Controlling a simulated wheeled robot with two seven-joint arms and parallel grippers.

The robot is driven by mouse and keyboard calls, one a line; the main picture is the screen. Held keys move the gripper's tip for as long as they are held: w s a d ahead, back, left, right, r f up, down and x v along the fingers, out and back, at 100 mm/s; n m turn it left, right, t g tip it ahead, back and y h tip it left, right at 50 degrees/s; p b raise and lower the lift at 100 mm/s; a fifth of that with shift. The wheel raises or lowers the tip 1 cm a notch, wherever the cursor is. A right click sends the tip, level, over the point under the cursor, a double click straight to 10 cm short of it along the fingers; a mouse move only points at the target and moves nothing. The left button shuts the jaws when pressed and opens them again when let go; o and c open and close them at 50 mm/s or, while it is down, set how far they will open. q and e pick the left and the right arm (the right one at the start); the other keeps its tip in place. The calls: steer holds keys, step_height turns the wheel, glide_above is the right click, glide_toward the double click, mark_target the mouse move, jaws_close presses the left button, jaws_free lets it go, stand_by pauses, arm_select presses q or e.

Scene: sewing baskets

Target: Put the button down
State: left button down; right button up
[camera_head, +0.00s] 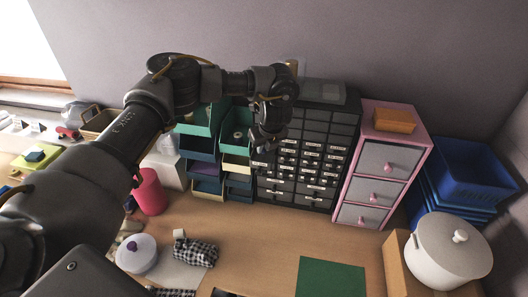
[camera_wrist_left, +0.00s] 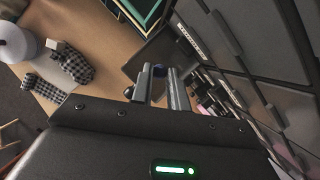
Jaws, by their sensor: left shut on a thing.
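My left gripper (camera_head: 260,147) is in front of the left side of the black drawer cabinet (camera_head: 322,127), by the stacked green trays. In the head view the button is too small or hidden to make out. The cabinet's labelled drawer fronts show close by at the right of the left wrist view. My right gripper is not in view.
Green and blue stacked trays (camera_head: 198,122) stand left of the cabinet. A pink drawer unit (camera_head: 419,157) stands to its right, with blue crates (camera_head: 470,165) beyond.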

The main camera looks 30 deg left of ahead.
mark_target(264, 153)
arm_select(q)
steer(key=shift+w+f, duration=0.1)
steer(key=shift+f, duration=0.05)
steer(key=shift+w+a+f, duration=0.1)
steer(key=shift+f, duration=0.8)
steer(key=shift+w+a+f, duration=0.1)
steer(key=shift+f, duration=0.8)
steer(key=shift+s, duration=0.1)
steer(key=c, duration=1.6)
jaws_free()
steer(key=shift+f, duration=0.1)
steer(key=shift+c, duration=0.2)
steer(key=shift+d+r, duration=0.15)
steer(key=shift+r, duration=0.35)
steer(key=v, duration=1.1)
steer(key=shift+r+b, duration=0.15)
steer(key=shift+b, duration=0.3)
steer(key=shift+s, duration=0.15)
